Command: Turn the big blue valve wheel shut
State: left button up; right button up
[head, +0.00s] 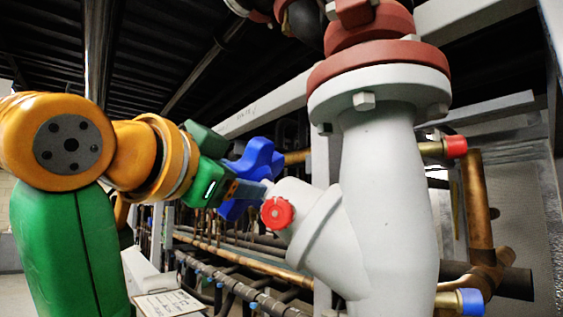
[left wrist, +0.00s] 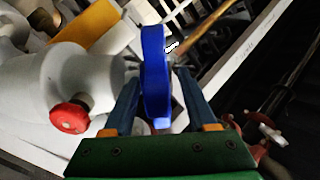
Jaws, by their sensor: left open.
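The big blue valve wheel (head: 258,158) is a lobed handwheel on the slanted side branch of the grey-white valve body (head: 385,190). In the left wrist view the wheel (left wrist: 155,75) shows edge-on, upright between my fingers. My left gripper (head: 250,190) is at the wheel, its fingers overlapping the wheel's lower part in the head view. In the left wrist view the left gripper (left wrist: 158,85) is open, with one finger on each side of the wheel's rim. Whether either finger touches the rim is hard to tell. My right gripper is not in view.
A small red cap (head: 277,212) sits on the valve's branch close to my fingers; it also shows in the wrist view (left wrist: 70,116). A red flange (head: 380,60) tops the valve. Copper pipes (head: 478,210) stand at right, and pipe rows (head: 245,255) run behind and below.

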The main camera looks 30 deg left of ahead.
pick_arm(q)
jog(key=w, duration=0.2)
jog(key=shift+w+a+f, duration=0.2)
jog(key=shift+w+f, duration=0.05)
jog(key=shift+w, duration=0.15)
jog(key=shift+s+r, duration=0.1)
jog(key=shift+s, duration=0.2)
jog(key=c, duration=0.3)
jog(key=shift+s+d, duration=0.1)
jog(key=shift+s, duration=0.05)
grip_shut()
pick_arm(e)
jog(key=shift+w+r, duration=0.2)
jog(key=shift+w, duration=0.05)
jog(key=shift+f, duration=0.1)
